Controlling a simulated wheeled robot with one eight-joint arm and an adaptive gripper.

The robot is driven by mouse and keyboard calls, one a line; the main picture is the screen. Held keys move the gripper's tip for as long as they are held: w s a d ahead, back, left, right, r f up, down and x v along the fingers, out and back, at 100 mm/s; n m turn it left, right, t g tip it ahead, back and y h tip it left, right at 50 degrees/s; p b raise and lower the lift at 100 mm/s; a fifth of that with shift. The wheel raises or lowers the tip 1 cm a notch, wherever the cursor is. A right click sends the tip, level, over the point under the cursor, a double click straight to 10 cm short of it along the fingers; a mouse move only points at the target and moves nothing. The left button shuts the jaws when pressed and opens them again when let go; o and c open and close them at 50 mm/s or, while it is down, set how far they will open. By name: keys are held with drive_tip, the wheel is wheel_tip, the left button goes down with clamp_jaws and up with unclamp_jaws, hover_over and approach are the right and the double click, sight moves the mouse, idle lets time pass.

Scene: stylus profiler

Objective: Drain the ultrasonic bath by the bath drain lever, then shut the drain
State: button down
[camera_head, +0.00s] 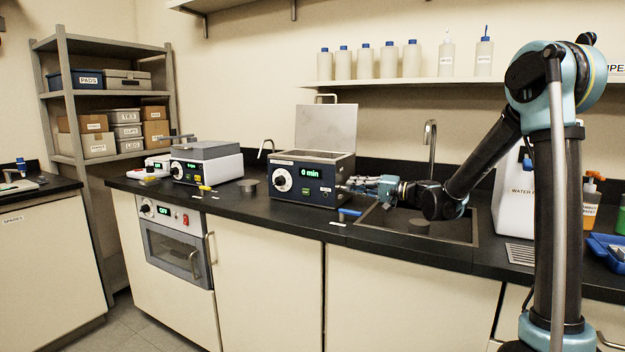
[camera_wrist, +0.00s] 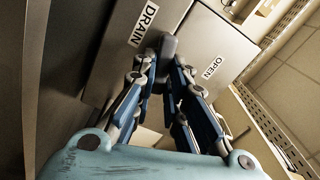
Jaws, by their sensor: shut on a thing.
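The ultrasonic bath (camera_head: 312,190) is a dark blue box on the counter with its lid (camera_head: 325,127) raised and a green "0 min" display. Its water level cannot be made out. My gripper (camera_head: 350,187) reaches in from the right, at the bath's right side. In the wrist view, my gripper (camera_wrist: 169,62) is shut on the dark grey bath drain lever (camera_wrist: 168,44), between a "DRAIN" label (camera_wrist: 144,25) and an "OPEN" label (camera_wrist: 213,67) on the bath's side. The fingers hide part of the lever, and its exact angle cannot be told.
A sink (camera_head: 375,222) with a tap (camera_head: 430,135) lies right of the bath, under my arm. A blue item (camera_head: 350,212) lies on the counter in front. Another instrument (camera_head: 207,166) stands to the left. A bottle shelf (camera_head: 390,82) runs above.

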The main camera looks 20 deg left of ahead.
drive_tip(key=shift+s+f, duration=0.1)
drive_tip(key=m, duration=0.2)
drive_tip(key=shift+f+m, duration=0.4)
drive_tip(key=c, duration=1.5)
unclamp_jaws()
drive_tip(key=shift+c, duration=0.2)
drive_tip(key=shift+r, duration=0.1)
drive_tip(key=shift+c, duration=0.3)
drive_tip(key=shift+d, duration=0.1)
drive_tip(key=shift+d, duration=0.55)
drive_tip(key=d, duration=0.5)
drive_tip(key=shift+s+d, duration=0.15)
drive_tip(key=shift+d, duration=0.2)
